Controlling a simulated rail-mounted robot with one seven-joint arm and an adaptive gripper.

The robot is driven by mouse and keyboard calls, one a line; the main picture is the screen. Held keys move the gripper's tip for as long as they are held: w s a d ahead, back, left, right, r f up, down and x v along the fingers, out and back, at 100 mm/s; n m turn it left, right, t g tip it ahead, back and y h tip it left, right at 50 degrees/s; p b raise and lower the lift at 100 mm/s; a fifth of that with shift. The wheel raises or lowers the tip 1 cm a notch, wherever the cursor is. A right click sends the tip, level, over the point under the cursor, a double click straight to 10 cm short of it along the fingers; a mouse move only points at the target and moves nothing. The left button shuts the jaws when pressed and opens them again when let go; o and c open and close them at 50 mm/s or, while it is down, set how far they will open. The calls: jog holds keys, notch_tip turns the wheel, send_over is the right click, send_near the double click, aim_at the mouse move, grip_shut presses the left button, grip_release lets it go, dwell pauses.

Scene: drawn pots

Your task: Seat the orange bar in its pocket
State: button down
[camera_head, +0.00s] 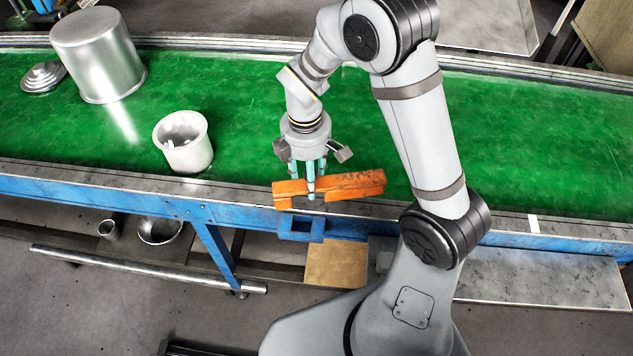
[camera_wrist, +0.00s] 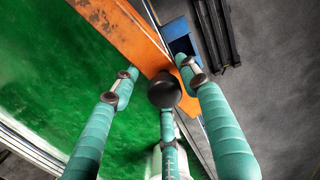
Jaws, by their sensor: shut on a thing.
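The orange bar (camera_head: 352,186) is held level by my gripper (camera_head: 309,186) above the near edge of the conveyor. A short piece of the bar points down at its left end. The teal fingers of my gripper (camera_wrist: 163,85) close around the bar's middle; in the wrist view the bar (camera_wrist: 115,25) runs from the top left between the fingers. The pocket appears to be the blue square frame (camera_head: 301,239) on the conveyor's near side, just below the bar's left part. It also shows in the wrist view (camera_wrist: 180,29), beside the bar. The bar looks apart from the pocket.
A white pot (camera_head: 185,155) with something inside stands on the green conveyor (camera_head: 240,110) left of my gripper. A large metal pot (camera_head: 97,60) and a lid (camera_head: 42,77) are farther back left. A metal plate (camera_head: 545,280) lies low at right. The belt behind my gripper is clear.

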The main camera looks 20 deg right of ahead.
jog(key=w+n, duration=0.1)
jog(key=n, duration=0.4)
jog(key=w+n, duration=0.1)
jog(key=n, duration=0.4)
jog(key=w+a+n, duration=0.1)
jog(key=n, duration=0.4)
jog(key=shift+w+r, duration=0.1)
jog(key=b, duration=0.5)
send_over(302, 198)
jog(key=shift+f, duration=2.9)
jog(key=shift+f+b, duration=1.4)
jog(key=shift+f, duration=0.6)
jog(key=shift+r, duration=0.1)
jog(key=shift+r+p, duration=1.65)
